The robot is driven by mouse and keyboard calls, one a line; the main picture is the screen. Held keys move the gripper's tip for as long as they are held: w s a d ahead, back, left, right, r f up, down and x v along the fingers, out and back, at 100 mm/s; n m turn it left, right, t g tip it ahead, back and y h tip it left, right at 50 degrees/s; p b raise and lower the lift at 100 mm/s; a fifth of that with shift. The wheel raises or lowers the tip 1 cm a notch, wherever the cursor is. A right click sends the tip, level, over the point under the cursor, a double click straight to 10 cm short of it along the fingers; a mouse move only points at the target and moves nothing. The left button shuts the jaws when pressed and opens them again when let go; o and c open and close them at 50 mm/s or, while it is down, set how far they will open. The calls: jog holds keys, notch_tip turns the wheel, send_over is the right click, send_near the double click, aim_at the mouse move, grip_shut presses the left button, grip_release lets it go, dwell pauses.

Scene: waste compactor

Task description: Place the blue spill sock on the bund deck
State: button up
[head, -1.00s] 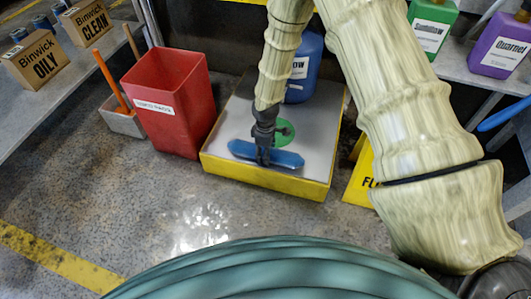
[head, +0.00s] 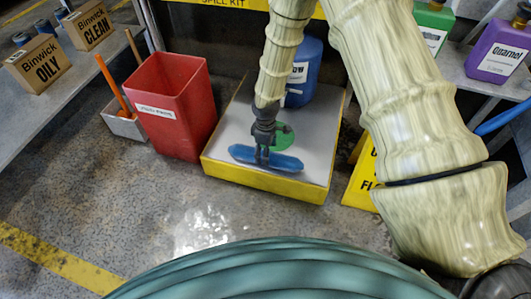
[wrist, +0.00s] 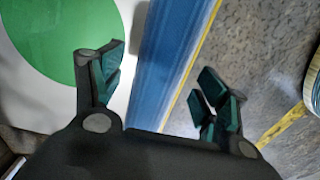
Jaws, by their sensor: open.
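The blue spill sock (head: 288,163) lies flat along the front part of the bund deck (head: 225,130), a pale grey top with yellow sides and a green disc (head: 285,138). My gripper (head: 263,156) is right at the sock, pointing down at its middle. In the wrist view, the sock (wrist: 172,55) runs between my gripper's (wrist: 158,74) spread fingers, beside the deck's yellow edge. The fingers are open, with a gap on each side of the sock. The sock's middle is partly hidden by the fingers in the head view.
A blue container (head: 302,75) stands at the back of the deck. A red bin (head: 178,110) stands close on the left, and a yellow floor sign (head: 362,180) on the right. Open floor (head: 130,210) lies in front.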

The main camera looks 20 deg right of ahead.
notch_tip(320, 180, up, 9)
jog(key=p, duration=0.3)
jog(key=shift+p, duration=0.35)
jog(key=s+f+m+y, duration=0.1)
jog(key=s+f+m, duration=0.2)
jog(key=s+f, duration=0.5)
jog(key=s+f+m, duration=0.3)
jog(key=s, duration=0.9)
jog(key=s+d+m, duration=0.1)
jog(key=s+m, duration=0.1)
jog(key=s, duration=0.6)
jog(key=s+d+f+m+h, duration=0.1)
jog(key=s+d+m, duration=0.1)
jog(key=s, duration=0.6)
jog(key=shift+s+d+m, duration=0.2)
jog(key=shift+s+m, duration=0.05)
jog(key=shift+m, duration=0.55)
